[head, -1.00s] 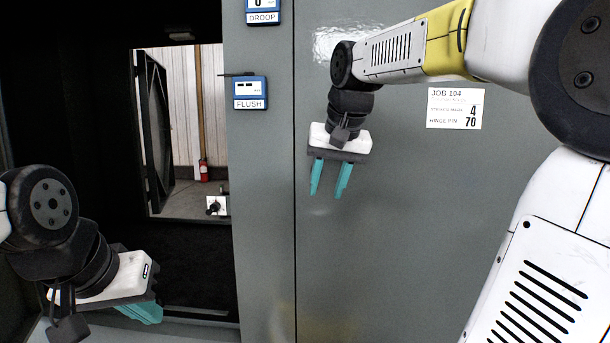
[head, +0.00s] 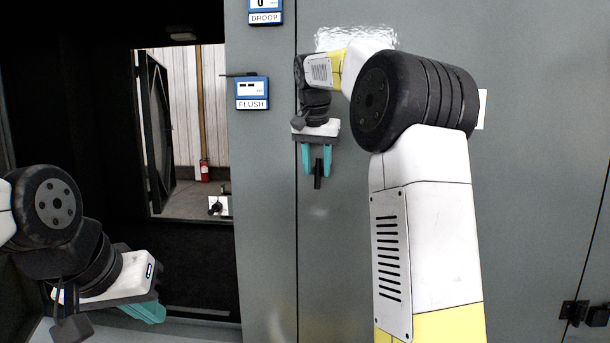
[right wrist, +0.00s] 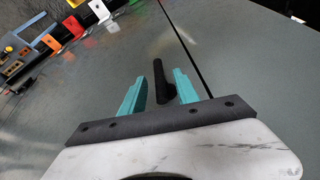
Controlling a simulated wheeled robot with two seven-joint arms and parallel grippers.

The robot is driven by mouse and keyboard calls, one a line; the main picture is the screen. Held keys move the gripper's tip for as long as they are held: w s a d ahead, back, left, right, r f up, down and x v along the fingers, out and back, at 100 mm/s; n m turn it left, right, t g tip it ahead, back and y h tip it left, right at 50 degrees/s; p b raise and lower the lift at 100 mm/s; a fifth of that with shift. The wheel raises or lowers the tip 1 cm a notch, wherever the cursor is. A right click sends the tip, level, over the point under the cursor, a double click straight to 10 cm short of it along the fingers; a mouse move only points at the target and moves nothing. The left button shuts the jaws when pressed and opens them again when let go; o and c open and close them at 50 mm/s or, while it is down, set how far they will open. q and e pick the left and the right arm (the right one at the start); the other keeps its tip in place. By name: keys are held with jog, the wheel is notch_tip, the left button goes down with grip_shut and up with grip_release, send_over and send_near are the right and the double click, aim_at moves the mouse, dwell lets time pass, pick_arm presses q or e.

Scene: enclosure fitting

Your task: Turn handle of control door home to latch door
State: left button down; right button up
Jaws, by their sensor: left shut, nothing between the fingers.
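The grey control door (head: 540,200) fills the right side of the head view, with a narrow dark seam along its left edge. Its black handle (head: 318,180) points downward near that seam. The handle also shows in the right wrist view (right wrist: 160,75), roughly upright there beside the seam. My right gripper (head: 316,160) is open, its teal fingers on either side of the handle. In the right wrist view (right wrist: 160,92) gaps show between the handle and both fingers. My left gripper (head: 145,311) is shut and empty at lower left, away from the handle.
A blue FLUSH gauge (head: 251,93) and a DROOP gauge (head: 264,12) sit left of the seam. A dark opening with a window is further left. Coloured tags (right wrist: 75,27) and a tool rack show in the right wrist view. Black hardware (head: 573,312) is at lower right.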

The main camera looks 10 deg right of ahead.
jog(key=shift+x, duration=1.35)
grip_shut()
jog(key=shift+h, duration=0.4)
grip_release()
